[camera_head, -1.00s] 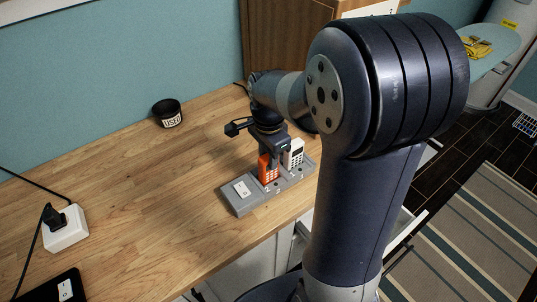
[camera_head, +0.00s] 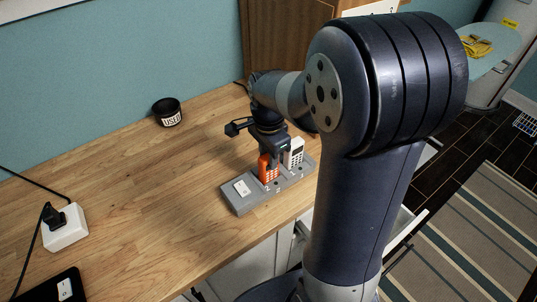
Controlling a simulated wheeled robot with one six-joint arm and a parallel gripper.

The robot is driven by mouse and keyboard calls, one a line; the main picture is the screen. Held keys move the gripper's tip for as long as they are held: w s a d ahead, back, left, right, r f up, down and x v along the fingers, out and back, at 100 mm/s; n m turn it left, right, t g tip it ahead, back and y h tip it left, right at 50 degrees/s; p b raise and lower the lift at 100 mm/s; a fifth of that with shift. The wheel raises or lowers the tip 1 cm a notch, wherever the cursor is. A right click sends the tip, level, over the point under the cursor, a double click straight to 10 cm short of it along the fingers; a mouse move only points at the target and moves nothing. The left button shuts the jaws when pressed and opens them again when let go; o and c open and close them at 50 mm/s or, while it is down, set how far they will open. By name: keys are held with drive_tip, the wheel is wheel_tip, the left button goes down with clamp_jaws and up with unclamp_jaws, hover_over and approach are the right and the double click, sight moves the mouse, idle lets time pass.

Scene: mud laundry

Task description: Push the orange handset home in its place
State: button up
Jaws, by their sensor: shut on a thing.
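The orange handset (camera_head: 268,170) stands upright at the middle of a grey charging base (camera_head: 241,205) on the wooden counter. My gripper (camera_head: 267,154) is above it and shut on its top part. The handset's lower end is at the base; I cannot tell how deep it sits in its slot. A white handset (camera_head: 294,152) stands in the base just to the right of the orange one. My gripper hides the top of the orange handset.
A black cup marked USED (camera_head: 168,113) stands at the back of the counter (camera_head: 150,190). A white power socket block with a black plug (camera_head: 64,228) and a dark tray (camera_head: 50,288) are at the left. The counter between them and the base is clear.

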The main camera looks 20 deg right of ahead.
drive_tip(key=o, duration=0.9)
drive_tip(key=c, duration=0.4)
drive_tip(key=shift+r+p, duration=3.35)
drive_tip(key=shift+r, duration=0.75)
drive_tip(key=shift+f, duration=0.15)
wheel_tip(320, 180, down, 8)
drive_tip(key=b, duration=0.6)
drive_tip(key=shift+b, duration=0.4)
